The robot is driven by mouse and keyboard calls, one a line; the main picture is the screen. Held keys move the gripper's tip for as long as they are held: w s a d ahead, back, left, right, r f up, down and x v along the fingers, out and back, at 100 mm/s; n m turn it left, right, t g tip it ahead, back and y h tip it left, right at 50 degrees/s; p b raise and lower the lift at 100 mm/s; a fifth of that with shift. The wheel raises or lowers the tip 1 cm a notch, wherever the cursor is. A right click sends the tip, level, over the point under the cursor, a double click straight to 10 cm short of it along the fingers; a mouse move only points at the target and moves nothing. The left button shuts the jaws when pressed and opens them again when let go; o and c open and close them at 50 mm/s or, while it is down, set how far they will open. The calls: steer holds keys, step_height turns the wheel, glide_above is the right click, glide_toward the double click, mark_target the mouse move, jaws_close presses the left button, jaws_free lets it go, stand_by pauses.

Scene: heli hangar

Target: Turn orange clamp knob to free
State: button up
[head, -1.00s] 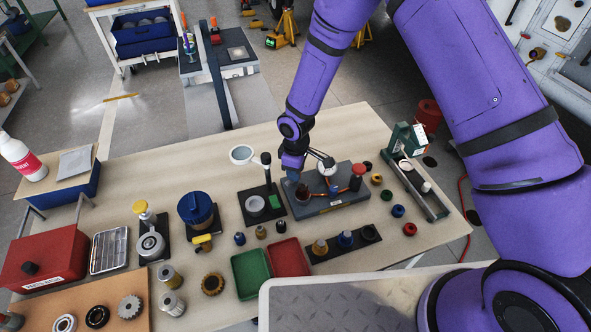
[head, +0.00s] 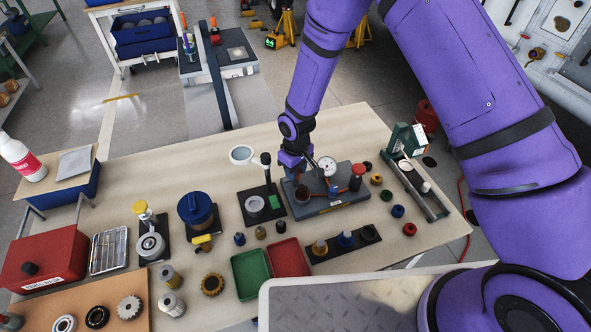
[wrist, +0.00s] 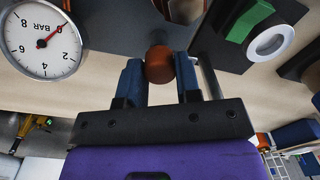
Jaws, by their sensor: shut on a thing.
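The orange clamp knob (wrist: 159,64) is a round orange-brown ball in the wrist view, between the two blue fingers of my gripper (wrist: 160,72). My gripper is shut on it, and the fingers hide its sides. In the head view my gripper (head: 292,176) is over the left end of the grey fixture block (head: 330,205), and the knob cannot be made out there. A round pressure gauge (head: 327,166) stands on the block just right of my gripper. It is also large at the left of the wrist view (wrist: 42,38), marked BAR.
A red-orange part (head: 358,170) stands at the block's right end. A black stand (head: 262,206) with a ring and a green patch is close on the left. Green (head: 250,268) and red (head: 287,258) trays lie in front. A metal rail fixture (head: 422,190) is at right.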

steer(key=o, duration=0.6)
step_height(320, 180, up, 11)
steer(key=shift+w+d+f, duration=0.1)
stand_by(0.4)
stand_by(0.4)
steer(key=s+d+r+m+t, duration=0.1)
steer(key=s+d+r, duration=0.1)
steer(key=d+r, duration=0.5)
steer(key=s+d+r+m+t, duration=0.1)
steer(key=s+d+r+m, duration=0.15)
steer(key=r, duration=0.85)
steer(key=s+d+r+m+t, duration=0.1)
steer(key=d+r, duration=0.5)
steer(key=r, duration=0.2)
steer(key=s+d+r+m, duration=0.1)
steer(key=s+d+r, duration=0.2)
steer(key=s, duration=0.4)
steer(key=s+d+r+m+t, duration=0.1)
steer(key=s+d+r, duration=0.3)
steer(key=s, duration=0.3)
steer(key=s+d+r+m+t, duration=0.1)
steer(key=s+d+r+m, duration=0.1)
steer(key=s+d+r, duration=0.2)
steer(key=shift+s+d, duration=0.15)
steer(key=shift+s, duration=1.6)
